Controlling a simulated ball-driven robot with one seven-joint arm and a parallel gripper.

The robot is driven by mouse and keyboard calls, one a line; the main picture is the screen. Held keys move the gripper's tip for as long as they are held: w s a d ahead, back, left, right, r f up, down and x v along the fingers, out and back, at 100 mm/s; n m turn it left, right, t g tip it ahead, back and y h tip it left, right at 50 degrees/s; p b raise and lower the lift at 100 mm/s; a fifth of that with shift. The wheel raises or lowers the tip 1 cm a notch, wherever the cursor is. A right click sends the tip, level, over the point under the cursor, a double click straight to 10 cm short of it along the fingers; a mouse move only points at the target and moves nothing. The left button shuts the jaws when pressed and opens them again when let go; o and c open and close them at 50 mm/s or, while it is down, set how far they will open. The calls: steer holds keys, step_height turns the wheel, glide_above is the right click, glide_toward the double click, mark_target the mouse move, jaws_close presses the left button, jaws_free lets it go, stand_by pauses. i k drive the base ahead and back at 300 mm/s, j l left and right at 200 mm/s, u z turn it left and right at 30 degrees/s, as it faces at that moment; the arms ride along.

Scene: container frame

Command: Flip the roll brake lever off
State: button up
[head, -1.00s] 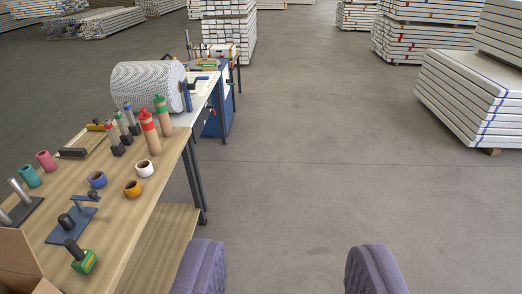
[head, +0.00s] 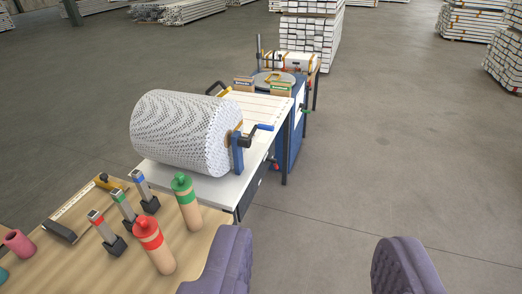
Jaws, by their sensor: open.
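A large roll of white patterned material (head: 180,130) lies on a white-topped bench in the head view. At its right end stands a blue bracket (head: 237,155) with a dark arm and a blue-handled lever (head: 264,127) pointing right. I take this for the roll brake lever, but cannot tell for sure. Small red (head: 276,166) and green (head: 306,111) knobs show on the bench's right side. My gripper (head: 312,240) has two purple padded fingers, wide apart and empty. It is in the foreground, below and right of the roll, apart from the lever.
A wooden table (head: 85,260) at lower left holds a red-topped bottle (head: 153,245), a green-topped bottle (head: 187,203) and several upright stamp-like tools. A blue cabinet (head: 287,150) stands beyond the roll. The floor (head: 400,150) to the right is clear, with stacked boards far back.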

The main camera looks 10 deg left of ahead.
mark_target(273, 161)
steer(key=i+j, duration=0.15)
steer(key=i, duration=0.35)
steer(key=i+l, duration=0.15)
steer(key=i, duration=0.3)
steer(key=i+l, duration=0.15)
steer(key=i, duration=0.35)
steer(key=i+l+u, duration=0.1)
steer(key=i, duration=0.35)
steer(key=i+l, duration=0.25)
steer(key=i, duration=0.2)
steer(key=i+l+u, duration=0.1)
steer(key=i, duration=0.4)
steer(key=i+l, duration=0.35)
steer(key=i+j, duration=0.05)
steer(key=i, duration=0.05)
